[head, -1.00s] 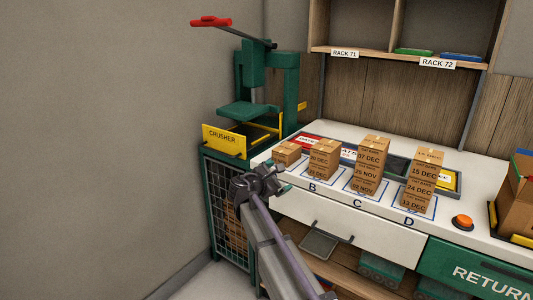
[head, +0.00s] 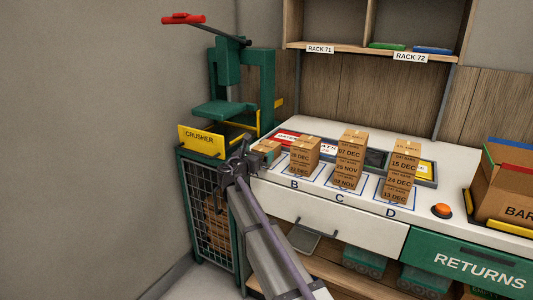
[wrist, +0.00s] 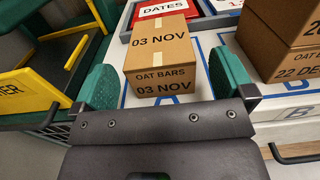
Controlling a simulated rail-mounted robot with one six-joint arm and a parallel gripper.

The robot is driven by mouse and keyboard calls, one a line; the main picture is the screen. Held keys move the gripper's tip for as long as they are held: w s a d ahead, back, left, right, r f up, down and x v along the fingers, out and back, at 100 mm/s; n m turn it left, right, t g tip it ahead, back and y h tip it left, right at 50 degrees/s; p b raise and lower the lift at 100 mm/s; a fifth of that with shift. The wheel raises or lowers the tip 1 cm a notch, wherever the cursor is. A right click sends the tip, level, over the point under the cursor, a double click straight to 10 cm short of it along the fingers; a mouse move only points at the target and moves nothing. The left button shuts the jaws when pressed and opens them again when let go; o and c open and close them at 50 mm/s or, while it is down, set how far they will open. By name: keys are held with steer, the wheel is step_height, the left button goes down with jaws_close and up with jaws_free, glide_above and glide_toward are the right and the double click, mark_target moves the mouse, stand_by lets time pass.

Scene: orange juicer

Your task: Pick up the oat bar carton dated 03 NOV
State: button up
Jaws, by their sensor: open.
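The oat bar carton dated 03 NOV (wrist: 160,58) is a small brown box with a pale tape strip. It stands alone on spot A at the left end of the counter. In the head view the carton (head: 266,146) is partly covered by my gripper (head: 246,156). In the wrist view my gripper (wrist: 165,80) is open, with one green finger to the left of the carton and one to the right. Gaps show on both sides, so the fingers appear not to touch it.
Carton stack B (head: 304,156) stands close to the right, then taller stacks C (head: 349,160) and D (head: 402,170). The crusher (head: 222,107) with its yellow plate (head: 201,139) is at the left. A red DATES sign (wrist: 160,9) lies behind the carton.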

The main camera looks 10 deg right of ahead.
mark_target(263, 148)
steer(key=x, duration=0.4)
steer(key=shift+w+d+f, duration=0.1)
steer(key=shift+w+d, duration=0.05)
steer(key=shift+w, duration=0.15)
steer(key=c, duration=0.9)
step_height(263, 148, up, 10)
steer(key=p, duration=1)
steer(key=shift+r, duration=0.25)
